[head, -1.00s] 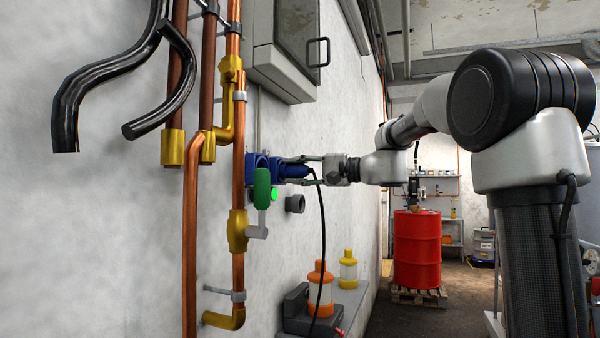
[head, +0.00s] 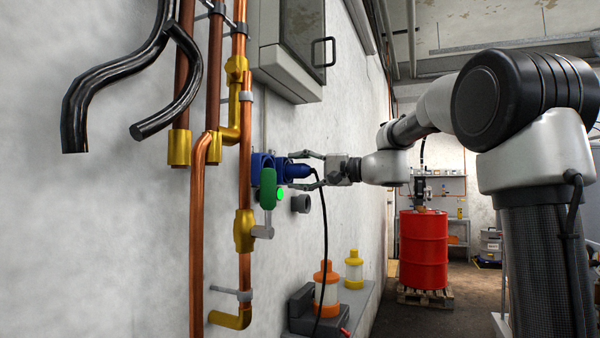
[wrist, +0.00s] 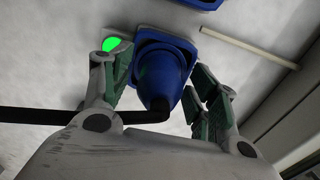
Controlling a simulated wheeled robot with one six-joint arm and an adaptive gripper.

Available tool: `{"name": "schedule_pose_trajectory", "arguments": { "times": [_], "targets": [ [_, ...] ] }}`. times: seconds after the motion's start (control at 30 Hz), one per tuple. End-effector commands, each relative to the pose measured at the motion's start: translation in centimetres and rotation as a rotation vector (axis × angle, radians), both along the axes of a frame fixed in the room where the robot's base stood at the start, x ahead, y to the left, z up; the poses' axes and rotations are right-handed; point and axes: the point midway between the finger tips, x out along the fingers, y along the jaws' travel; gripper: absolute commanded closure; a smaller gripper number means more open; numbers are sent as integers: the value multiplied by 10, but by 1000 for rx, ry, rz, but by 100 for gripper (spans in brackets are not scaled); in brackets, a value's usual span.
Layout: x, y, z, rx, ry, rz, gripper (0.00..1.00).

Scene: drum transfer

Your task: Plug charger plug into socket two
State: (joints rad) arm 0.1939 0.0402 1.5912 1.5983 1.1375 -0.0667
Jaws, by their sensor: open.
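The blue charger plug (head: 297,171) sits at a blue wall socket (head: 262,163), and its black cable (head: 323,215) hangs down from it. In the wrist view the plug (wrist: 160,78) is seated against a blue socket plate (wrist: 188,48). Part of another blue socket (wrist: 180,3) shows at the top edge. My gripper (head: 312,171) is open, with its fingers on either side of the plug. In the wrist view the gripper's fingers (wrist: 158,82) stand apart around the plug. The socket numbers cannot be read.
A green-handled valve (head: 267,188) on copper pipes (head: 245,140) stands in front of the socket. A green light (head: 280,194) and grey round fitting (head: 300,204) are below. A grey cabinet (head: 285,55) hangs above; a shelf (head: 355,300) with orange and yellow containers is lower.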

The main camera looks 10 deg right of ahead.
Motion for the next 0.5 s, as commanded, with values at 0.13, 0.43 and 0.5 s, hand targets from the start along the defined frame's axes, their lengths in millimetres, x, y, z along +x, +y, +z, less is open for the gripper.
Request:
{"name": "schedule_pose_trajectory", "arguments": {
  "times": [0.13,0.43,0.5],
  "targets": [
    [-4,-6,0,0,0,-1,40],
    [-39,-56,0,0,-1,-5,40],
    [-48,-68,0,0,-1,-5,40]
  ]
}}
